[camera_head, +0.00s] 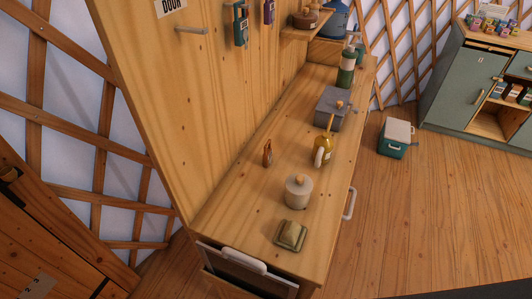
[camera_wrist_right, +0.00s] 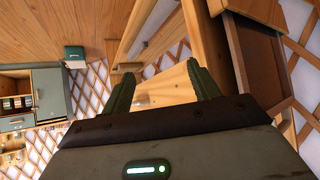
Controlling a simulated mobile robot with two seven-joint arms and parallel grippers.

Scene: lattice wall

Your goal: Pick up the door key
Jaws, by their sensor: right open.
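I cannot make out a door key for certain in either view. In the head view a "DOOR" label (camera_head: 171,5) is on the wooden panel, and the peg (camera_head: 191,30) below it looks bare. A teal tag-like item (camera_head: 241,24) and a purple one (camera_head: 269,11) hang to its right; I cannot tell what they are. A small orange-brown object (camera_head: 267,153) stands on the counter (camera_head: 235,205), its kind unclear. My right gripper (camera_wrist_right: 160,70) shows in the right wrist view, open, with nothing between its fingers. My left gripper is in neither view.
The counter holds a lidded pale jar (camera_head: 298,191), a yellow bottle (camera_head: 323,147), a grey box (camera_head: 332,108), a green bottle (camera_head: 347,68) and an olive dish (camera_head: 291,235).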

